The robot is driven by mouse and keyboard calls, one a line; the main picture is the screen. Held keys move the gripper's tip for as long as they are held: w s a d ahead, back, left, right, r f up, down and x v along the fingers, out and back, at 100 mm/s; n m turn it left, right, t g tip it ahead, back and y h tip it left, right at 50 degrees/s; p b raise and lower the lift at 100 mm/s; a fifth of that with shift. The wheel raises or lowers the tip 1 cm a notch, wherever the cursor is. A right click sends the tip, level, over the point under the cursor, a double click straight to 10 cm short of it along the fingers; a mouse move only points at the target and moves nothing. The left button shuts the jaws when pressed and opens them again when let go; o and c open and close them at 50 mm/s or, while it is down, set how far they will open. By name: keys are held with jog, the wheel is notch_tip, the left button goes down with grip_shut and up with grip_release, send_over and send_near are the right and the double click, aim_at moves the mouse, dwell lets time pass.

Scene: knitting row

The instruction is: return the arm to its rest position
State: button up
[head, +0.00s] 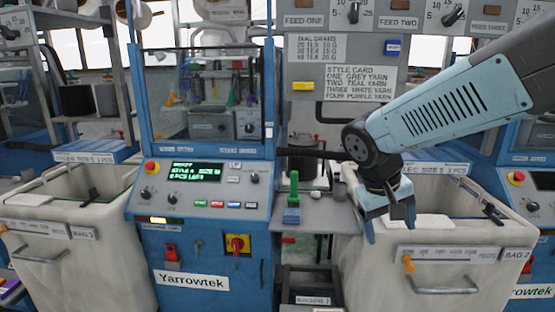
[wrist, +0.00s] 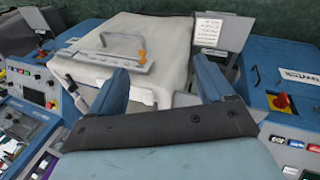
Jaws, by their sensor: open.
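My arm (head: 445,110) comes in from the right edge of the head view and bends down at its wrist. My gripper (head: 390,226) points downward above the near left part of the pale bin labelled BAG 2 (head: 437,284). In the wrist view, my gripper (wrist: 163,82) shows two blue fingers spread apart with nothing between them. The same bin (wrist: 150,40) lies beyond the fingertips there, with its handle and an orange peg. Whether the fingers touch the bin cannot be told.
A blue knitting machine (head: 205,180) with a lit green display stands left of my gripper. A small shelf (head: 310,212) with a green-handled blue brush (head: 292,200) lies between. Another bin (head: 75,215) stands at far left. A grey feed panel and style card (head: 357,84) stand behind.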

jog(key=s+r+m+t+y, duration=0.1)
jog(key=s+r+t+y, duration=0.3)
jog(key=s+r, duration=0.2)
jog(key=shift+s+d+r, duration=0.3)
jog(key=shift+d+r, duration=0.05)
jog(key=shift+d, duration=0.1)
dwell(0.7)
